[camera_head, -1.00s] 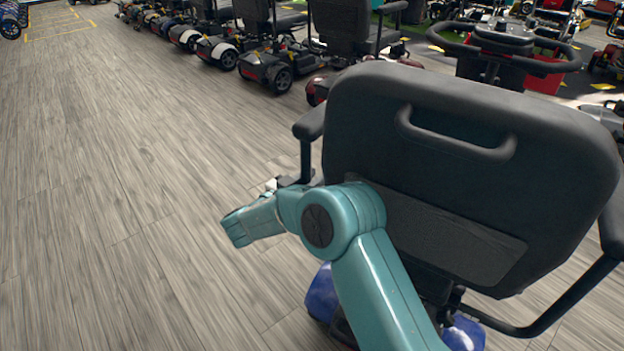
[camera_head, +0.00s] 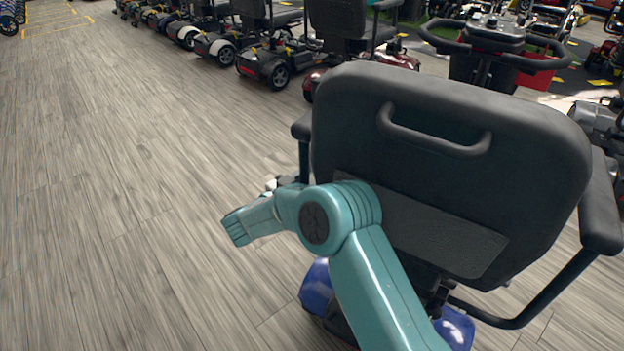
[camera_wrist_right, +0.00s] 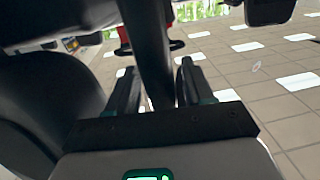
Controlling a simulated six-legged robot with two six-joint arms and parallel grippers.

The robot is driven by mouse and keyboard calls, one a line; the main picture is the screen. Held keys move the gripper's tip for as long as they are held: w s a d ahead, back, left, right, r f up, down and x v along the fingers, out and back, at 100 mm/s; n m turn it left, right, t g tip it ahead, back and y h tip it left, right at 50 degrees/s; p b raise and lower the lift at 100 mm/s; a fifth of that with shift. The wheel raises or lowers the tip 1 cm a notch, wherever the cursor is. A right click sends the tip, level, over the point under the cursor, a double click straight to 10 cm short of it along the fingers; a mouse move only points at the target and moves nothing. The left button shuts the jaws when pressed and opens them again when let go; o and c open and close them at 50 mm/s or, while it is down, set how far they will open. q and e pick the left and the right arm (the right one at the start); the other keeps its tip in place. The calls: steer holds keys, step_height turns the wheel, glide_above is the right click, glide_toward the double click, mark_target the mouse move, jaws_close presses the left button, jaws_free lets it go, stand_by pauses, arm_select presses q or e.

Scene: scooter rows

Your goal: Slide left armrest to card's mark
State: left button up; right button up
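The dark scooter seat (camera_head: 420,165) stands with its back toward me in the head view. Its left armrest (camera_head: 301,126) shows as a dark pad on a thin post beside the seat's left edge. A teal arm of mine crosses in front of the seat, its wrist end low and left of that armrest; the gripper is mostly hidden there. In the right wrist view a dark post (camera_wrist_right: 152,45) passes between the two fingers of my right gripper (camera_wrist_right: 160,85), close to both; I cannot tell whether they press on it. No card or mark is visible.
The seat's right armrest (camera_head: 598,215) stands at the right edge. Blue scooter bodywork (camera_head: 316,287) shows below the seat. The wooden floor (camera_head: 120,170) at left is clear.

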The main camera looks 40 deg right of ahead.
steer(key=s+a+p, duration=0.3)
steer(key=a+p, duration=0.1)
steer(key=a, duration=1.2)
